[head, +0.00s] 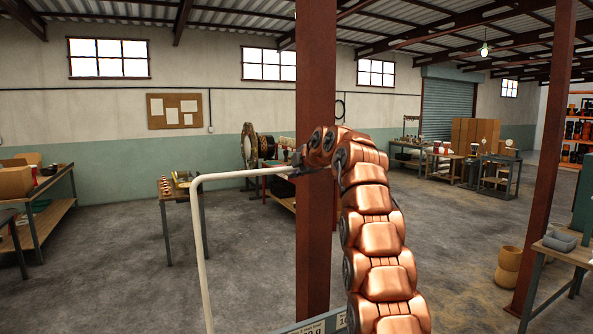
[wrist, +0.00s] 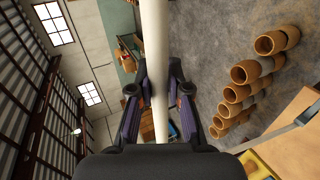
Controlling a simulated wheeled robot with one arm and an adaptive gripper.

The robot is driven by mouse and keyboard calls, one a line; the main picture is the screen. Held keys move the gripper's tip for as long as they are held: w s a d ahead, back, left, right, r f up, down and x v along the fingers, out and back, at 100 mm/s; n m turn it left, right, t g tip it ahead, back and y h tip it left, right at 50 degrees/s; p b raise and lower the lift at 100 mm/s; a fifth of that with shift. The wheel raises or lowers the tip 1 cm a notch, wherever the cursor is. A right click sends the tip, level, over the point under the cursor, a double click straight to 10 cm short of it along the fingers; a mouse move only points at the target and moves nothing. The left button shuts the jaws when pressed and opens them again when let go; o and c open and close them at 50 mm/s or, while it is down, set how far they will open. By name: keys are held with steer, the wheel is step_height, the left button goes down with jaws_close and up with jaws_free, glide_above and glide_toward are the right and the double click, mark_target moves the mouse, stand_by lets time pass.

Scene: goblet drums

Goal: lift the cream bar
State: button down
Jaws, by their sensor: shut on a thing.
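The cream bar (head: 240,175) is a smooth bent rod in the head view. One part rises from the bottom edge, left of the red post, to a rounded corner, and another runs right, almost level, to my gripper (head: 295,169). In the wrist view, the cream bar (wrist: 154,30) runs lengthwise between the two dark fingers of my gripper (wrist: 157,88), which is shut on it. The foot of the bar is out of view, and its part inside the grip is partly hidden.
A red steel post (head: 316,80) stands right beside my gripper and copper arm. A labelled edge (head: 312,329) shows at the bottom. Workbenches (head: 45,205) line the left side. Clay drum bodies (wrist: 238,93) stand in a row on the floor. Open concrete floor (head: 120,290) lies between.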

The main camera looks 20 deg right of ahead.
steer(key=shift+w+a+f, duration=0.1)
steer(key=shift+a+f, duration=0.05)
steer(key=shift+a, duration=0.05)
stand_by(0.4)
steer(key=c, duration=1.3)
jaws_free()
steer(key=shift+w, duration=0.1)
steer(key=shift+o, duration=1)
steer(key=shift+d, duration=0.1)
steer(key=shift+s+d+r, duration=0.1)
steer(key=shift+s+r, duration=0.35)
steer(key=v, duration=1.1)
steer(key=shift+f, duration=0.25)
